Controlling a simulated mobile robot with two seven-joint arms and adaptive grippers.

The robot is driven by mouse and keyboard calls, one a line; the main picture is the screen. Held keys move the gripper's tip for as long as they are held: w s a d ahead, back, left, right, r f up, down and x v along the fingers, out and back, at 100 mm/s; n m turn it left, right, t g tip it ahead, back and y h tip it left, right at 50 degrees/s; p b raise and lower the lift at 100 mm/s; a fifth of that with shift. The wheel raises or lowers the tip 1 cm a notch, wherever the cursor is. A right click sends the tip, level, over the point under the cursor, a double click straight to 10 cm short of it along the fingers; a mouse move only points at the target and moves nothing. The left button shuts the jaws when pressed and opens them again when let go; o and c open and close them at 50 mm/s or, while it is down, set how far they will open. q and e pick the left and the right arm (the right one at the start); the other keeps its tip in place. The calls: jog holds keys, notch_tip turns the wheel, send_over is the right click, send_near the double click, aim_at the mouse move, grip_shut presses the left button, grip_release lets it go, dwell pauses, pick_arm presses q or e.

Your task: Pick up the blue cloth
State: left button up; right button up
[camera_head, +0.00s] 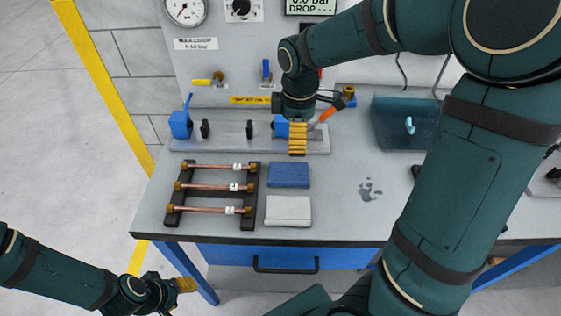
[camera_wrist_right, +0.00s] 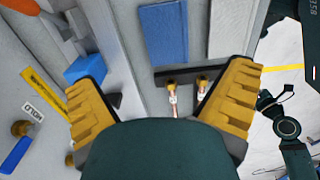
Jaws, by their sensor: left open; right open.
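The blue cloth (camera_head: 289,175) lies folded flat on the grey bench, just behind a folded light grey cloth (camera_head: 288,211). In the right wrist view the blue cloth (camera_wrist_right: 163,34) is at the top middle, beside the light grey cloth (camera_wrist_right: 231,27). My right gripper (camera_head: 298,138) is above the bench fixture, behind the blue cloth and apart from it. Its yellow fingers (camera_wrist_right: 160,100) are spread wide with nothing between them. My left gripper (camera_head: 187,284) is low at the left, in front of the bench, away from the cloths; it is open and appears empty.
A black rack (camera_head: 254,187) with several copper tubes (camera_head: 213,187) stands left of the cloths. A fixture rail (camera_head: 225,137) with blue clamps runs behind them, below a gauge panel (camera_head: 232,64).

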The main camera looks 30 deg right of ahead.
jog(key=b, duration=0.2)
send_over(295, 172)
notch_tip(295, 172, down, 7)
jog(key=shift+w+d+f, duration=0.1)
jog(key=shift+w+f, duration=0.05)
jog(key=shift+f, duration=0.05)
jog(key=shift+f+b, duration=0.75)
jog(key=shift+f, duration=2.2)
jog(key=c, duration=1)
